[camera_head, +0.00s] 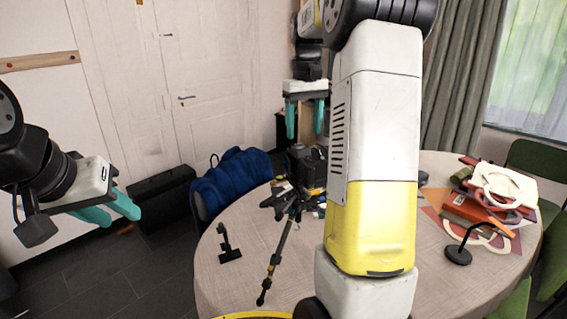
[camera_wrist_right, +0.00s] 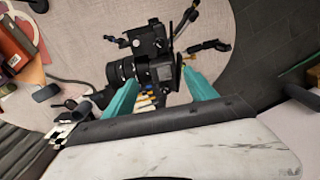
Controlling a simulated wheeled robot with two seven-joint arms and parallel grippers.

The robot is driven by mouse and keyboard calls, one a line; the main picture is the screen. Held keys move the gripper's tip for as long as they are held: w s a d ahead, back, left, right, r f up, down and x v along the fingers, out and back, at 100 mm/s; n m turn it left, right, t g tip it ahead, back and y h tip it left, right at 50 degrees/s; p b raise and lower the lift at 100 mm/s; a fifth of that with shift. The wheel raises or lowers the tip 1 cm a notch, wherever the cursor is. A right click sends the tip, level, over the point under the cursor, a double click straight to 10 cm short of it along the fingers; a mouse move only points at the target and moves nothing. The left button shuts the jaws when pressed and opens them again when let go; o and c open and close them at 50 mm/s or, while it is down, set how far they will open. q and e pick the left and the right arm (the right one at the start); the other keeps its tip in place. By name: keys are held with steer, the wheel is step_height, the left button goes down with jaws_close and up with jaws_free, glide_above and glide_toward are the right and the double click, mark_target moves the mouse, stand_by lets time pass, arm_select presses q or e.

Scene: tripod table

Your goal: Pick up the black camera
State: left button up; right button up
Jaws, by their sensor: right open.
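The black camera (camera_wrist_right: 157,72) shows in the right wrist view, with its lens (camera_wrist_right: 121,71) pointing left. It lies just beyond and between the fingertips of my right gripper (camera_wrist_right: 158,80). In the head view this gripper (camera_head: 305,132) hangs fingers down, open and empty, above the far side of the table. A dark boxy shape (camera_head: 304,166) is below it there, partly hidden by my right arm. My left gripper (camera_head: 122,214) is off the table at the left, its teal fingers apart and empty.
A black tripod (camera_head: 276,252) lies on the round table (camera_head: 226,284), near a small black stand (camera_head: 228,246). Books and bags (camera_head: 492,196) and a black lamp-like stand (camera_head: 459,254) are at the right. A blue bag (camera_head: 232,180) sits behind the table.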

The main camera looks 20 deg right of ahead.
mark_target(303, 146)
steer(key=f, duration=0.5)
steer(key=shift+s+a, duration=0.1)
steer(key=shift+s, duration=0.2)
jaws_close()
steer(key=shift+r, duration=0.15)
